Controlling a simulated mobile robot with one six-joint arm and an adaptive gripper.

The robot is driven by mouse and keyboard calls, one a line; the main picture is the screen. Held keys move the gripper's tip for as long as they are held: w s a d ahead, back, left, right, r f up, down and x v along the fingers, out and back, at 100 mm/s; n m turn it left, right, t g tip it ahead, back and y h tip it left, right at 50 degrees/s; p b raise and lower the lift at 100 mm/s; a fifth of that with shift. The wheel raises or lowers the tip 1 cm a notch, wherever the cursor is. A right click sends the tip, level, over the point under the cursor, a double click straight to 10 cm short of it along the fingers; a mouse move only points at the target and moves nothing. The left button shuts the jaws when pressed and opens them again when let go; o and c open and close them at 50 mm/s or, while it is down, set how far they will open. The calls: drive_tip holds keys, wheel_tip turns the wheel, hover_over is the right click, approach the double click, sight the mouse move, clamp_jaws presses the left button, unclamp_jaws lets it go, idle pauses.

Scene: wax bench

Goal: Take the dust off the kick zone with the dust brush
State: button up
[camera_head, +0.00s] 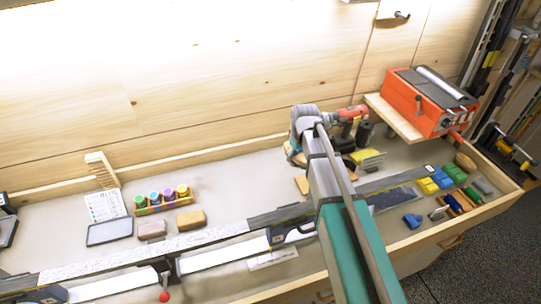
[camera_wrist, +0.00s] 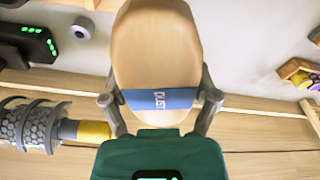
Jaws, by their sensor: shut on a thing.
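My gripper (camera_wrist: 160,99) is shut on the dust brush (camera_wrist: 157,45), with a finger on each side of its pale wooden body. A blue band on the brush reads DUST. A long ski (camera_head: 280,216) lies along the bench, crossing under my arm. Its stretch left of my arm, probably the kick zone (camera_head: 145,253), is pale and speckled; I cannot tell dust from surface pattern. The brush's bristles are not visible.
Black-and-white supports (camera_head: 165,270) stand under the ski. An orange machine (camera_head: 425,100) and a red drill (camera_head: 347,114) are at the back right. Colored jars (camera_head: 162,200), two blocks (camera_head: 190,219) and a flat grey tablet (camera_head: 109,231) lie behind the ski. Colored blocks (camera_head: 440,178) crowd the right end.

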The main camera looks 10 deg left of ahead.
drive_tip(key=s+d+r+n+p, duration=0.1)
drive_tip(key=d+r+p, duration=0.2)
drive_tip(key=d, duration=1.1)
drive_tip(key=s+d+r+n+p, duration=0.1)
drive_tip(key=d+r+p, duration=0.2)
drive_tip(key=d, duration=1.1)
drive_tip(key=shift+r, duration=0.55)
